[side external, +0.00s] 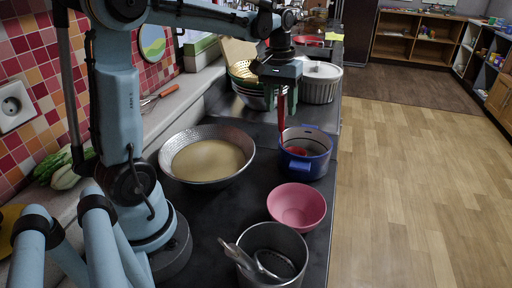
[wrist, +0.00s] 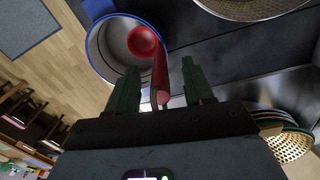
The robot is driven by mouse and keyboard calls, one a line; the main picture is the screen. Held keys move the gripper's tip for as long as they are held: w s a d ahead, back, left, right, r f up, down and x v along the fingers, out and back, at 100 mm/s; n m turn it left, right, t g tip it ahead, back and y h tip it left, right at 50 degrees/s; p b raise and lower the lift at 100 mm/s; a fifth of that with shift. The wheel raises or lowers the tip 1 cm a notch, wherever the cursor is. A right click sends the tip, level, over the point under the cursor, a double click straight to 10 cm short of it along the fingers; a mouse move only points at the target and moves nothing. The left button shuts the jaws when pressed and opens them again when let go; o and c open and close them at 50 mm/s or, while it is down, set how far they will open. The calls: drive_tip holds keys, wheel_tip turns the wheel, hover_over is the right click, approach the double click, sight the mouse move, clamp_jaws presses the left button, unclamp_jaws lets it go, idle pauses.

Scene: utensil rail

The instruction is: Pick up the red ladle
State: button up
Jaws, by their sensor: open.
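The red ladle (side external: 282,122) stands with its bowl in the blue pot (side external: 309,168) and its handle rising steeply out. In the wrist view the round red bowl (wrist: 143,41) lies inside the blue-rimmed pot (wrist: 97,62). My gripper (side external: 281,97) is above the pot, pointing down, with the upper handle at its fingers.
A metal pan (side external: 240,137) of beige contents is left of the pot. A pink bowl (side external: 297,207) and a steel pot (side external: 272,235) with a utensil stand in front. Stacked colanders (side external: 243,72) and a white ribbed pot (side external: 319,88) are behind. The counter edge is close on the right.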

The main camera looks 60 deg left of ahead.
clamp_jaws()
drive_tip(key=shift+r, duration=0.1)
